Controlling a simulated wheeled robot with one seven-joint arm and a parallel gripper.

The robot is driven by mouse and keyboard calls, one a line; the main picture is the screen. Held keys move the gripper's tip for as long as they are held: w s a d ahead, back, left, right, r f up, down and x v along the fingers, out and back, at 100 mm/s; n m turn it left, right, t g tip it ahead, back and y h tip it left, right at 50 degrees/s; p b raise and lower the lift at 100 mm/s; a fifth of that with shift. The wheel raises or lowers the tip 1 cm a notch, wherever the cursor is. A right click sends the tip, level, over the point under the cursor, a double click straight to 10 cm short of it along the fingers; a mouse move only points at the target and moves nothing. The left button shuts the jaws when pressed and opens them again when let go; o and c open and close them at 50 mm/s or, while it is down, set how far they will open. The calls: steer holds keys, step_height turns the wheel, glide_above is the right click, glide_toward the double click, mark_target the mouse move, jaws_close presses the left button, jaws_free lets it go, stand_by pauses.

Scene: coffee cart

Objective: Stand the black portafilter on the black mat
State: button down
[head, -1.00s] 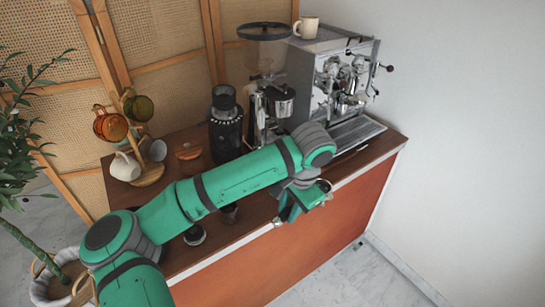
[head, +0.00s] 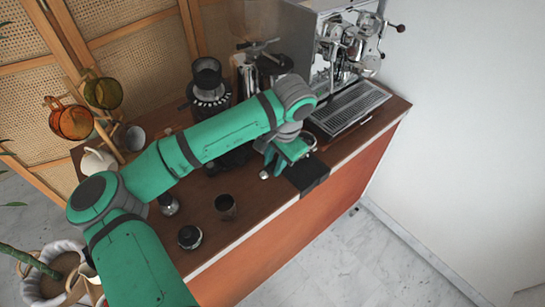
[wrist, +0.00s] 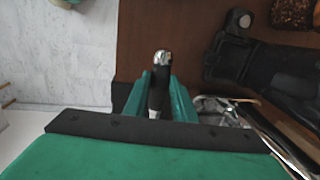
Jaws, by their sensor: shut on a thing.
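The black portafilter (wrist: 157,90) is in my gripper (wrist: 160,100); its dark handle with a chrome tip stands out between the green fingers in the wrist view. In the head view its chrome end (head: 264,174) shows just left of my gripper (head: 282,158), and a metal ring shows at the gripper's right. Most of its head is hidden by the gripper. The black mat (head: 309,177) lies at the counter's front edge, partly folded over it, just below and right of my gripper. Whether the portafilter touches the mat cannot be told.
The espresso machine's drip tray (head: 350,106) is right of and behind my gripper. A black grinder (head: 208,88) stands behind my arm. A dark cup (head: 225,206) and small jars (head: 190,237) stand to the left on the wooden counter. The counter's front edge is close.

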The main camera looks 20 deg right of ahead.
steer(key=shift+w+f, duration=0.1)
steer(key=shift+f, duration=0.7)
steer(key=shift+s+d+f, duration=0.1)
steer(key=shift+d+f, duration=0.05)
steer(key=shift+f, duration=0.35)
steer(key=shift+s+d+f, duration=0.1)
steer(key=shift+f, duration=0.4)
steer(key=shift+a+f, duration=0.4)
steer(key=shift+d, duration=0.15)
steer(key=c, duration=1.4)
jaws_free()
steer(key=shift+f, duration=0.1)
